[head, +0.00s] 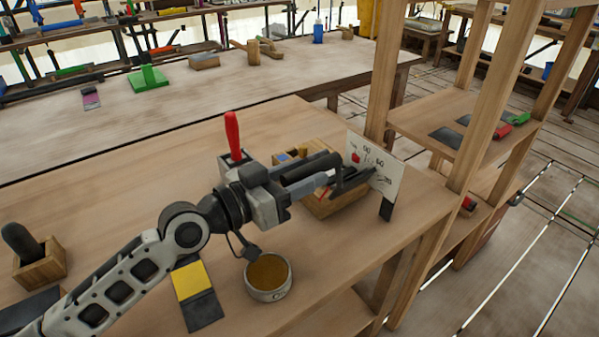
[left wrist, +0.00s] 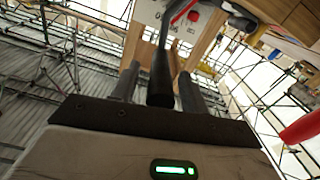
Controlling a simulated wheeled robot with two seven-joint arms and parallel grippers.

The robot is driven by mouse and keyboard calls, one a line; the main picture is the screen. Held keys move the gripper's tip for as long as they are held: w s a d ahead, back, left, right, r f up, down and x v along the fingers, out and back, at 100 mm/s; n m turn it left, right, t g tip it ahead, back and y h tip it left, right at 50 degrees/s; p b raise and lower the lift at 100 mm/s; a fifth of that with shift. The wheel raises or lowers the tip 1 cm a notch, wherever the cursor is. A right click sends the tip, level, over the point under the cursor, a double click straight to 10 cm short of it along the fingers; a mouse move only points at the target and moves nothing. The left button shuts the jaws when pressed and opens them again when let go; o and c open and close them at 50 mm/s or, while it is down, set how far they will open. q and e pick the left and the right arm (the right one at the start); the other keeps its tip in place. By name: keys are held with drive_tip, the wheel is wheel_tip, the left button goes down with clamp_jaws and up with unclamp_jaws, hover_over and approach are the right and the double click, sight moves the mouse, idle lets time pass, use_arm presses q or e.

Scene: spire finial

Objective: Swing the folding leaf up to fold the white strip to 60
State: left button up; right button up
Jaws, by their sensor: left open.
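A wooden folding block (head: 335,203) stands on the bench with a white angle card (head: 388,178) at its right end, marked with several numbers including 60. A red pointer part (head: 356,157) shows against the card. My left gripper (head: 338,180) is open over the block, its fingers pointing at the card. In the left wrist view, a black rounded bar (left wrist: 161,82) lies between the open fingers (left wrist: 158,72), with no clear contact. The card (left wrist: 182,22) and red part show beyond it. I cannot pick out the folding leaf's angle or the white strip; my gripper covers much of the block.
A red-handled tool (head: 232,133) stands upright behind my wrist. A round tin (head: 269,276) and a yellow and black pad (head: 193,290) lie in front. A wooden shelf post (head: 388,70) rises close behind the card. Bench space at front right is clear.

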use_arm(q)
clamp_jaws()
drive_tip(key=shift+w+a+f+b, duration=0.1)
drive_tip(key=shift+w+b, duration=0.05)
drive_tip(key=shift+b, duration=0.25)
drive_tip(key=shift+n, duration=0.3)
unclamp_jaws()
drive_tip(key=shift+a, duration=0.15)
